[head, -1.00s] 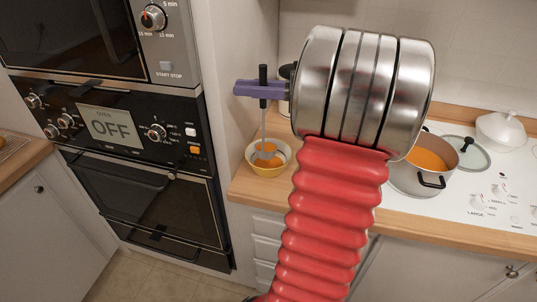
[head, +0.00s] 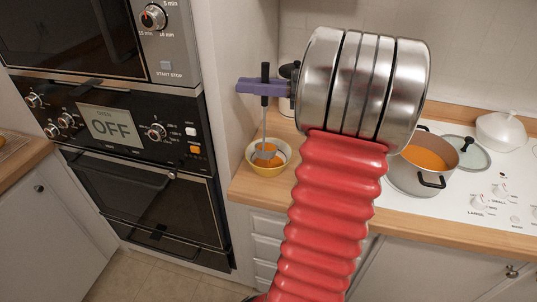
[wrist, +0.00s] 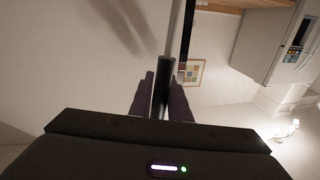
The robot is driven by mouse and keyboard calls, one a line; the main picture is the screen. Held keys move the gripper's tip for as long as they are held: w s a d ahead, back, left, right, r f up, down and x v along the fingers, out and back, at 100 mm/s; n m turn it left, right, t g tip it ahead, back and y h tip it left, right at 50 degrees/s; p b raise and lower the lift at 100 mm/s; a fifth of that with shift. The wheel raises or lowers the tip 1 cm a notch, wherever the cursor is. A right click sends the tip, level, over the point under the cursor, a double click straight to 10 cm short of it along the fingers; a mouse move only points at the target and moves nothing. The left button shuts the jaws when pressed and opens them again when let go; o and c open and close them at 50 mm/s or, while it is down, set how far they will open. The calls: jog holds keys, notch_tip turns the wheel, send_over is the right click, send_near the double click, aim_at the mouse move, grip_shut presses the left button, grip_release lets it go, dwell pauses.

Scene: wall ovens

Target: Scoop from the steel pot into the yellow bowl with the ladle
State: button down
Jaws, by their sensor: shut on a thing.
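The steel pot (head: 408,178) stands on the white hob at the right, with orange soup (head: 428,155) in it. The yellow bowl (head: 281,167) sits on the wooden counter at the left, with orange content in it. My gripper (head: 264,87) is shut on the black handle of the ladle (head: 264,123), which hangs upright over the bowl. The ladle's lower end is inside the bowl; I cannot tell whether it touches the bottom. In the wrist view the handle (wrist: 162,88) stands between the fingers of my gripper (wrist: 163,95).
A glass lid (head: 474,154) lies behind the pot, and a white lidded dish (head: 502,131) stands at the back right. A dark-lidded container (head: 287,106) is partly hidden behind my arm. The oven column (head: 150,190) rises left of the bowl.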

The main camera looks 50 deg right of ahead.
jog(key=shift+w+d+f+m, duration=0.1)
jog(key=shift+w+d+m, duration=0.25)
jog(key=shift+d, duration=0.3)
jog(key=shift+w+d+m, duration=0.3)
jog(key=shift+d+m, duration=0.2)
jog(key=shift+d, duration=0.25)
jog(key=shift+w+d+m, duration=0.3)
jog(key=shift+d+m, duration=0.15)
jog(key=shift+d, duration=0.3)
dwell(1.0)
jog(key=shift+w+d+m+t+p, duration=0.15)
jog(key=shift+w+d+m, duration=0.15)
jog(key=shift+d, duration=0.25)
jog(key=shift+w+d+m+t+p, duration=0.15)
jog(key=shift+d+m, duration=0.15)
jog(key=shift+d, duration=0.2)
jog(key=shift+w+d+m+t+p, duration=0.1)
jog(key=shift+w+d+m, duration=0.2)
jog(key=shift+d, duration=0.25)
dwell(0.7)
jog(key=shift+w+d+f+m+t, duration=0.15)
jog(key=shift+w+d+m, duration=0.1)
jog(key=shift+d+m, duration=0.25)
jog(key=shift+w+d+f+m+t, duration=0.1)
jog(key=shift+w+d+f+m, duration=0.15)
jog(key=shift+d, duration=0.45)
jog(key=shift+w+d+f+m+t, duration=0.1)
jog(key=shift+w+d+m, duration=0.1)
jog(key=shift+d+m, duration=0.35)
dwell(0.8)
